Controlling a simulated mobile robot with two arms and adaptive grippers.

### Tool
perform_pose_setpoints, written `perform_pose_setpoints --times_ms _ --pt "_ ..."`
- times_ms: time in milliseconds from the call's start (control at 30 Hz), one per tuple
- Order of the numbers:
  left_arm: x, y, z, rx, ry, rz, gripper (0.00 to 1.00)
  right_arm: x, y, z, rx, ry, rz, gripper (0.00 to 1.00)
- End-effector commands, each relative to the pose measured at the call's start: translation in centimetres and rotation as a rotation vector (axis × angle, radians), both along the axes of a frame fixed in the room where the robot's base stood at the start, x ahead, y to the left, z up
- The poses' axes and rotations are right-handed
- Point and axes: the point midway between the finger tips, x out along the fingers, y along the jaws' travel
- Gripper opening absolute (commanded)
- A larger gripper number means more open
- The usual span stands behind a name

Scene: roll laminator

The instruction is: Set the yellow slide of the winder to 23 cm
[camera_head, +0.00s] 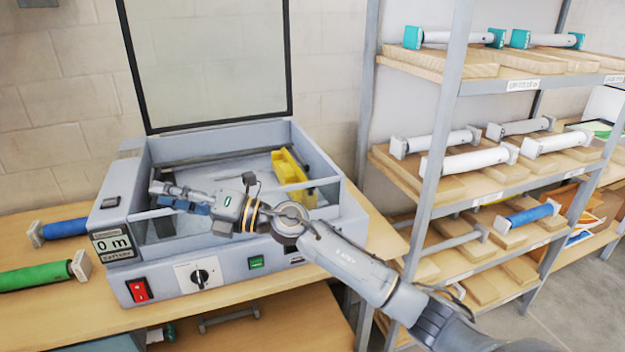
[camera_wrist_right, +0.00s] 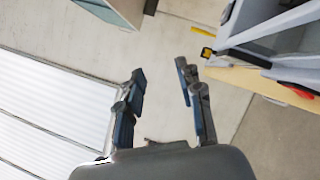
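The grey winder (camera_head: 225,265) stands on a wooden table with its glass lid raised. The yellow slide (camera_head: 291,170) sits inside its open tray, toward the right end. No scale reading at the slide can be made out. My right gripper (camera_head: 160,195) points left across the front of the winder in the head view and hides part of its front wall. In the wrist view the right gripper (camera_wrist_right: 163,82) has its fingers apart with nothing between them. It is apart from the yellow slide. My left gripper is not in view.
The winder's front has a red switch (camera_head: 138,289), a black knob (camera_head: 200,276) and a green button (camera_head: 257,262). A display (camera_head: 112,243) reads 0 m. Blue (camera_head: 62,228) and green (camera_head: 35,276) rolls lie at left. A shelf rack (camera_head: 440,120) with rolls stands at right.

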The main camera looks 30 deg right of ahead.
Motion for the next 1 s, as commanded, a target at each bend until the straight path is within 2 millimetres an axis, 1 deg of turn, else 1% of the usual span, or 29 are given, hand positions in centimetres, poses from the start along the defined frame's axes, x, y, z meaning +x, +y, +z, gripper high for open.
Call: perform_pose_setpoints --times_ms 33,67,133,167,233,267,300,367,400,467,500,600,700,767,867,967,1000 --pt "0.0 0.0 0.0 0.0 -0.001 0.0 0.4 0.9 -0.5 0.1 -0.147 -0.039 0.026 0.37" --pt "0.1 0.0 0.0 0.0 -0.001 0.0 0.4 1.3 -0.8 -0.2 -0.238 -0.052 0.044 0.37" --pt "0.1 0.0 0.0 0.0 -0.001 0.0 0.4 2.4 -2.5 -1.1 -0.45 -0.064 0.071 0.37" --pt "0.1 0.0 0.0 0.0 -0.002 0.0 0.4 2.9 -3.6 -1.5 -0.538 -0.061 0.078 0.37" --pt "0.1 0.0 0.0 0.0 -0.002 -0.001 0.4 4.0 -6.9 -2.1 -0.739 -0.033 0.082 0.37" --pt "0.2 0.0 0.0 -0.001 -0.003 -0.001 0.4 4.4 -8.7 -2.2 -0.821 -0.013 0.079 0.37" --pt "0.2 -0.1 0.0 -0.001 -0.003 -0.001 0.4 4.8 -11.3 -2.3 -0.926 0.023 0.071 0.37" --pt "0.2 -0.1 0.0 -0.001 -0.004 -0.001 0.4 5.1 -15.6 -2.0 -1.071 0.092 0.051 0.37" --pt "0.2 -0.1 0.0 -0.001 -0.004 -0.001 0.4 5.0 -18.6 -1.7 -1.156 0.148 0.033 0.37" --pt "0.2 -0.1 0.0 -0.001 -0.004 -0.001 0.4 4.4 -22.9 -0.9 -1.263 0.239 0.006 0.37" --pt "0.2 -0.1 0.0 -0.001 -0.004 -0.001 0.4 3.9 -25.6 -0.3 -1.319 0.3 -0.013 0.37" --pt "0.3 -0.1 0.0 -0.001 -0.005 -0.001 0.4 2.1 -30.8 1.1 -1.415 0.437 -0.051 0.37" --pt "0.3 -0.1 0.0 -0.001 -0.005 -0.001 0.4 0.7 -33.8 2.1 -1.459 0.529 -0.072 0.37" --pt "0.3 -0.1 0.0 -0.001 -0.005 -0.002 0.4 0.2 -34.6 2.3 -1.472 0.558 -0.078 0.37" --pt "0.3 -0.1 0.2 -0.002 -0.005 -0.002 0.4 0.1 -35.0 2.0 -1.479 0.576 -0.078 0.37" --pt "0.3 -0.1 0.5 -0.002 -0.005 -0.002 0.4 0.5 -34.9 0.9 -1.479 0.577 -0.075 0.37" --pt "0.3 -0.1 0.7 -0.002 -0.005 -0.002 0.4 0.8 -34.8 0.2 -1.479 0.577 -0.075 0.37"
